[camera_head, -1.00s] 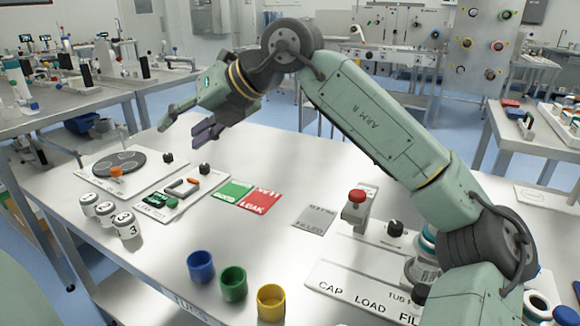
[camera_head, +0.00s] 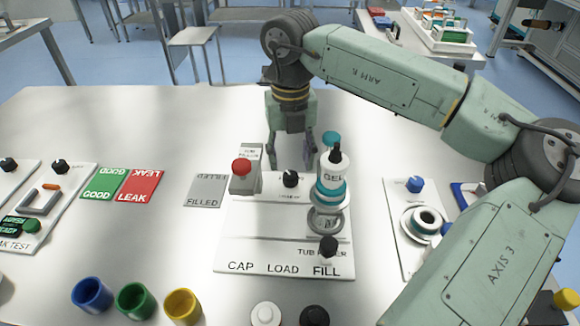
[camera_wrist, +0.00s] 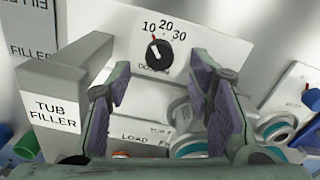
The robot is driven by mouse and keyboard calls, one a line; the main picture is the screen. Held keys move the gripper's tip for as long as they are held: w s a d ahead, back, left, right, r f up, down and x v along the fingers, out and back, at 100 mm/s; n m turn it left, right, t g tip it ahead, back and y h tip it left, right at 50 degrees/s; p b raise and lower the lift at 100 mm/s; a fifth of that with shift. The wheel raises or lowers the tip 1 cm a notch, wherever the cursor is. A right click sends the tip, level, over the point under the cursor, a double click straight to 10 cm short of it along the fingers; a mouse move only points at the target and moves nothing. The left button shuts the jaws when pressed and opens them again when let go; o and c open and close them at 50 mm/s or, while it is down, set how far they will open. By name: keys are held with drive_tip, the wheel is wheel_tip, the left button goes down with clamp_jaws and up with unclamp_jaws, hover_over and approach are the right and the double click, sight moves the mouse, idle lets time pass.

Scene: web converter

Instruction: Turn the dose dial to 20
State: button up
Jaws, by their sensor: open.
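The dose dial is a black knob (camera_head: 290,179) on the white tub filler panel (camera_head: 235,255). In the wrist view the dial (camera_wrist: 159,54) sits under the printed marks 10, 20 and 30. Its pointer line, with a red tick by it, leans up and left, nearer 10 than 20. My gripper (camera_head: 290,150) hangs fingers down just behind the dial in the head view. In the wrist view my gripper (camera_wrist: 162,75) is open and empty, with the dial framed between and beyond its purple finger pads, apart from them.
A grey post with a red button (camera_head: 242,167) stands close left of the dial. The bottle marked GEL (camera_head: 333,175) stands close right. A second black knob (camera_head: 328,246) sits nearer the front.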

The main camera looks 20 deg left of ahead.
sight(290, 174)
drive_tip(key=shift+f+p, duration=0.35)
drive_tip(key=shift+f, duration=1.95)
clamp_jaws()
